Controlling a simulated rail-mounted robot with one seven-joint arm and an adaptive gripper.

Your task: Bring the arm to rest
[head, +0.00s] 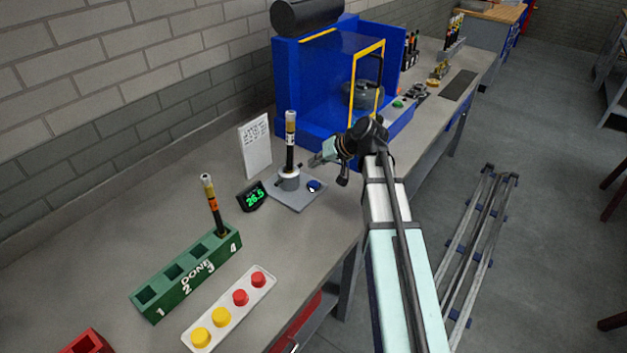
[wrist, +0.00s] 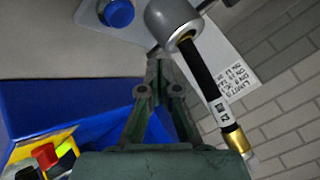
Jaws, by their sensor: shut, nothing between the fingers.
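My gripper (head: 318,159) is at the end of my arm, over the bench beside a grey cylindrical holder (head: 288,180). A dark tube with a gold band and pale top (head: 290,140) stands upright in that holder. In the wrist view the closed fingers (wrist: 156,70) have nothing between them. The holder (wrist: 172,20) and its tube (wrist: 205,80) show just past the fingertips, to the right. I cannot tell whether the fingers touch the holder.
A green rack (head: 185,277) marked DONE holds one tube in slot 4. A display reading 26.5 (head: 254,197), a blue button (head: 314,185) and a white card (head: 256,146) surround the holder. A blue machine (head: 310,80) stands behind. Floor rails (head: 480,240) lie right.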

